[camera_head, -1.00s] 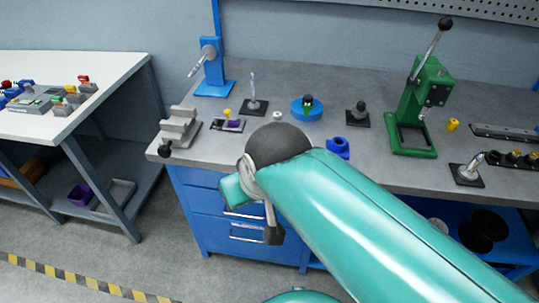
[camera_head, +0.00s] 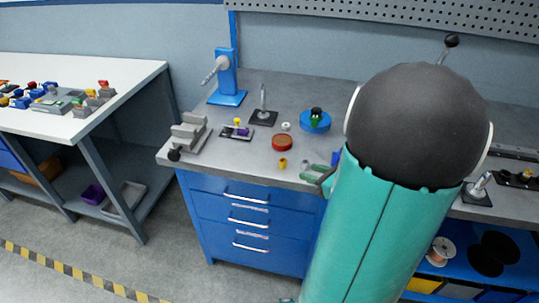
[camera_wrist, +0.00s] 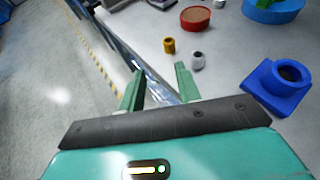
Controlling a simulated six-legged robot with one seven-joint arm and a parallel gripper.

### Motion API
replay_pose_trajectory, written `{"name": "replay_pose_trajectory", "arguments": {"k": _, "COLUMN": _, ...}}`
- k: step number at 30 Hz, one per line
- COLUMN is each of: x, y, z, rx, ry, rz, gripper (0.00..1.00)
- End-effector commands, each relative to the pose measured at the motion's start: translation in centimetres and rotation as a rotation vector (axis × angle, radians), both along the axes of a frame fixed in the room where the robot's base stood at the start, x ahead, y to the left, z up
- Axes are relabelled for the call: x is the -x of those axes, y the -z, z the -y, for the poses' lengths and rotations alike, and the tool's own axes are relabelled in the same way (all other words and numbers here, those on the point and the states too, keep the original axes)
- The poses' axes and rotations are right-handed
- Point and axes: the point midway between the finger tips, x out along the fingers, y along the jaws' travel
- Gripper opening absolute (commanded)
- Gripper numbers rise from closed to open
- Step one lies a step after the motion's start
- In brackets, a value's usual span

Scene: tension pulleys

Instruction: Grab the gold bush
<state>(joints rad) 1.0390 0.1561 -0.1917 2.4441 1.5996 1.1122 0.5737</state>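The gold bush (camera_head: 283,163) is a small, short cylinder standing near the front edge of the grey bench in the head view. It also shows in the wrist view (camera_wrist: 169,46), just beyond my fingertips. My gripper (camera_wrist: 159,70) is open, with nothing between its two green fingers. In the wrist view the fingers reach over the bench's front edge, short of the gold bush and apart from it. In the head view my gripper is partly hidden by my arm, just right of the bush.
A silver bush (camera_wrist: 197,61) stands close right of the gold one. A red round dish (camera_wrist: 195,18) lies behind them. A blue block with a round hole (camera_wrist: 278,87) is at right, near my right finger. A blue round tray (camera_head: 314,122) stands farther back.

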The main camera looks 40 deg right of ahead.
Motion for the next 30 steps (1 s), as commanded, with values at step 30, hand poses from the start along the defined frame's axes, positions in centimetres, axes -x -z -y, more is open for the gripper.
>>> {"name": "replay_pose_trajectory", "arguments": {"k": 30, "x": -11.7, "y": 5.6, "z": 0.7, "rx": -0.024, "ry": 0.045, "rz": 0.008, "gripper": 0.33}}
